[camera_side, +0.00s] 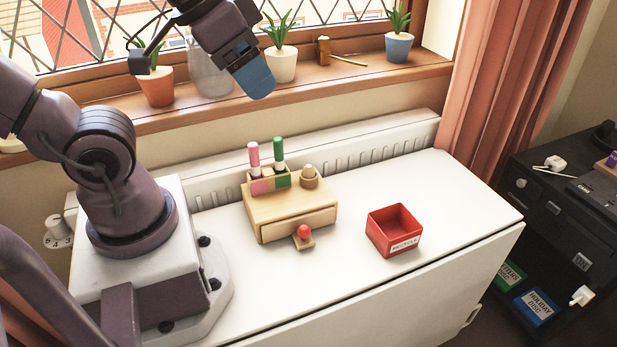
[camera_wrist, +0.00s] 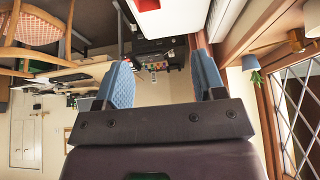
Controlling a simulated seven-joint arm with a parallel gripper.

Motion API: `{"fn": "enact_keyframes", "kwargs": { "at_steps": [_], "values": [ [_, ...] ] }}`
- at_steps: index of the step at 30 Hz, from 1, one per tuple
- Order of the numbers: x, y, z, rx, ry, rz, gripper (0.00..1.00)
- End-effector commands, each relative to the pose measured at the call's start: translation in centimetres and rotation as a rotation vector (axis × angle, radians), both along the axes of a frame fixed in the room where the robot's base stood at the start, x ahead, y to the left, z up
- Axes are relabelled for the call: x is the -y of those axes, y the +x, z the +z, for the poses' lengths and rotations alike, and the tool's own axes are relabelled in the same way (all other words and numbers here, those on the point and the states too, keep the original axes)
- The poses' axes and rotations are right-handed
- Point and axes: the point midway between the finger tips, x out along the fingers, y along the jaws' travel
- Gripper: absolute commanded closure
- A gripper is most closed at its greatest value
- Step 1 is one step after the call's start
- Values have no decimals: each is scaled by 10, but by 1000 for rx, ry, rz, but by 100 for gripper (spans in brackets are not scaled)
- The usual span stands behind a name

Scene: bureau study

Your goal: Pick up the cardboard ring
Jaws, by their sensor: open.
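A small tan-brown round piece (camera_side: 310,177), which looks like the cardboard ring, sits on top of a light wooden drawer box (camera_side: 291,212) at its right rear. It is too small to tell its exact shape, and it does not show in the wrist view. My gripper (camera_side: 257,82) is high above the white surface, in front of the window sill, up and to the left of the brown piece and well apart from it. In the wrist view its two blue padded fingers (camera_wrist: 164,78) are spread, with nothing between them.
Pink and green markers (camera_side: 254,158) stand in holders on the box, beside the brown piece. A red-knobbed wooden piece (camera_side: 304,237) is at its front. A red open bin (camera_side: 394,231) stands to the right. Potted plants (camera_side: 281,62) line the sill. The white top (camera_side: 450,185) is clear at right.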

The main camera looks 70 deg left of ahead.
Motion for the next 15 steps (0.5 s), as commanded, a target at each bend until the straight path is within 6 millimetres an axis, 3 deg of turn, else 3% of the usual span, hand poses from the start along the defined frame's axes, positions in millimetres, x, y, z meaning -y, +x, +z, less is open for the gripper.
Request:
{"fn": "enact_keyframes", "kwargs": {
  "at_steps": [9, 15],
  "values": [
    [-2, 0, -1, -4, 1, 7, 31],
    [-14, 13, -26, -146, -8, 67, 31]
  ]
}}
